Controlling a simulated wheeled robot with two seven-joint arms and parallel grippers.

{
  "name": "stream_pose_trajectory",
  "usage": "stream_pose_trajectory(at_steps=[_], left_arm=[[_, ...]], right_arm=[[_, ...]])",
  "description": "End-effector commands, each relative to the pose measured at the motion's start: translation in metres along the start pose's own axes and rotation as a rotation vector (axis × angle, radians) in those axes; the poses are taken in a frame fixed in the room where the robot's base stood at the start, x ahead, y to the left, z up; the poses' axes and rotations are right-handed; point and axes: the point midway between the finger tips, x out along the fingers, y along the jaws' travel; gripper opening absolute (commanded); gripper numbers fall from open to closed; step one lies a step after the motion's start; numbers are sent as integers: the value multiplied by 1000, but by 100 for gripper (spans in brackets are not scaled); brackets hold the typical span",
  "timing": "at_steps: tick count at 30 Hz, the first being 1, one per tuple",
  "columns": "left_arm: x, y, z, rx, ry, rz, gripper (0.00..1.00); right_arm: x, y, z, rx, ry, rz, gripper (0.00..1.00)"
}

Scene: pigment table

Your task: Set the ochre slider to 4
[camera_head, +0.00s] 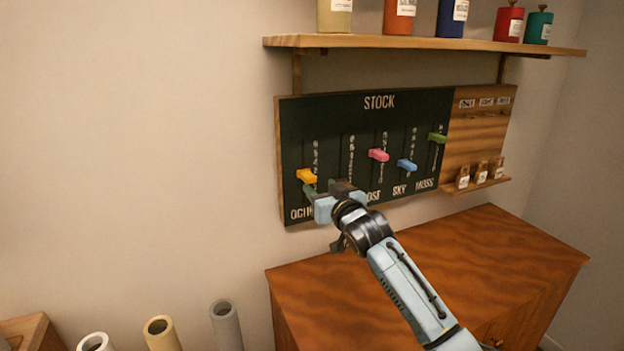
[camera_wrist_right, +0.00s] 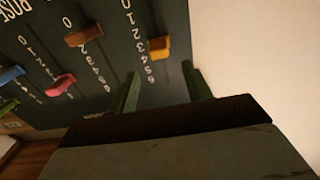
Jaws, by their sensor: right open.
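The ochre slider (camera_head: 306,176) is a yellow-orange knob on the leftmost track of the dark STOCK board (camera_head: 333,128), in the lower part of its track. It also shows in the right wrist view (camera_wrist_right: 159,47), beside a column of digits; its exact mark is hard to read. My right gripper (camera_head: 325,188) is in front of the board, just below and right of the ochre slider in the head view. In the right wrist view its two green fingers (camera_wrist_right: 162,72) are apart, with the ochre slider beyond the gap between their tips. Nothing is held. My left gripper is out of view.
A brown slider (camera_wrist_right: 84,36) sits beside the ochre one, mostly hidden in the head view. Pink (camera_head: 378,155), blue (camera_head: 406,165) and green (camera_head: 437,138) sliders stand further right. A shelf (camera_head: 420,43) with jars is above; a wooden cabinet (camera_head: 430,265) is below.

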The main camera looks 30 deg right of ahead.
Motion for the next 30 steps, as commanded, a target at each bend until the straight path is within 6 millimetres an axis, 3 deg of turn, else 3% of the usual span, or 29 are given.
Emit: stream_pose_trajectory(at_steps=[6,12,26,30], left_arm=[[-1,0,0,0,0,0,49],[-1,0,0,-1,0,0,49],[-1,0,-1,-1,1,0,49],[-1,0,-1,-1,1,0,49]], right_arm=[[34,0,-1,0,-1,0,49],[54,0,0,0,-2,0,49],[63,0,0,0,-1,0,49],[63,0,0,0,-1,0,35]])
